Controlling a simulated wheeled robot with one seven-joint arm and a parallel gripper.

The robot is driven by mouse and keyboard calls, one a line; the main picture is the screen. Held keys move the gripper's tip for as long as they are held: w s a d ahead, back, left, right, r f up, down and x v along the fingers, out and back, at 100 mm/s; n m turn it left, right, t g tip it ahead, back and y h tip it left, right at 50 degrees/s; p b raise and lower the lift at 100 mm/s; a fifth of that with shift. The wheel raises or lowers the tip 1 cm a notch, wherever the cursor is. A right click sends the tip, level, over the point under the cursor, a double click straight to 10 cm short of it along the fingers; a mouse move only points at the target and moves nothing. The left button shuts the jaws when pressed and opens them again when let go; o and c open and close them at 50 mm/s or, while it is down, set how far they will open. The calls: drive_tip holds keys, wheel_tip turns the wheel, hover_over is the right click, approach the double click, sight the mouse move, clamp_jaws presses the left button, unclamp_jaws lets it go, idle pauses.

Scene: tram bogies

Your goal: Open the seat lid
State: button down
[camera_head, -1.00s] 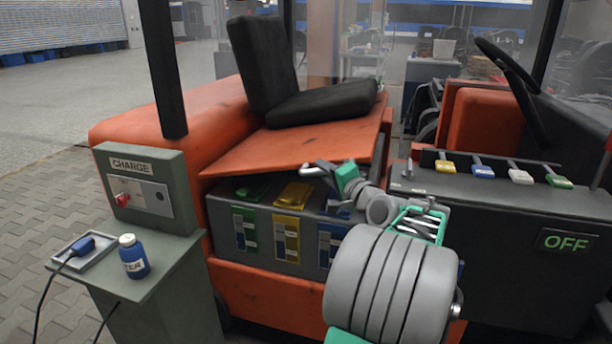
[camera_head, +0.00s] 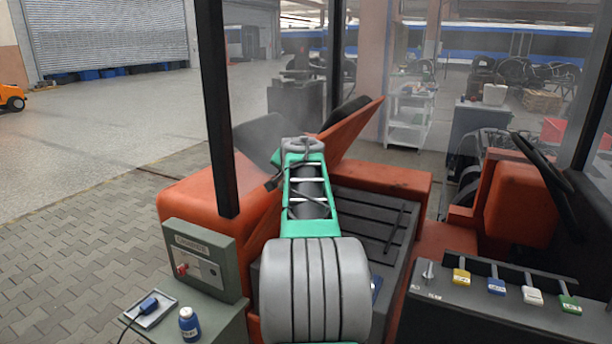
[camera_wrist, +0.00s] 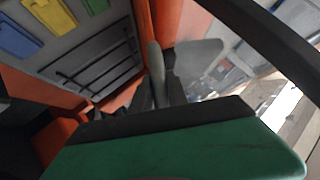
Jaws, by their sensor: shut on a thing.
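The orange seat lid (camera_head: 352,125) is tilted up steeply in the head view, with the black seat (camera_head: 346,110) behind it. The grey compartment top (camera_head: 365,225) below it is uncovered. My arm reaches across the compartment to the lid and hides much of it. In the wrist view my gripper (camera_wrist: 160,75) is shut at the lid's edge; the exact contact is hard to make out. The gripper's tips are hidden in the head view.
A black post (camera_head: 215,110) stands left of my arm. A lever console (camera_head: 500,305) and steering wheel (camera_head: 542,160) are at right.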

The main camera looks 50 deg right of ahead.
drive_tip(key=shift+w+a+r+g+p, duration=0.15)
drive_tip(key=shift+w+r+p, duration=0.2)
drive_tip(key=shift+w, duration=0.2)
drive_tip(key=shift+w+a+r+g+p, duration=0.1)
drive_tip(key=shift+w+r+g+p, duration=0.15)
drive_tip(key=shift+w, duration=0.25)
drive_tip(key=c, duration=1.3)
unclamp_jaws()
drive_tip(key=b+v, duration=0.2)
drive_tip(key=v, duration=0.5)
drive_tip(key=shift+s+a+b, duration=0.2)
drive_tip(key=shift+s+b, duration=0.05)
drive_tip(key=shift+b, duration=0.15)
drive_tip(key=shift+r, duration=0.15)
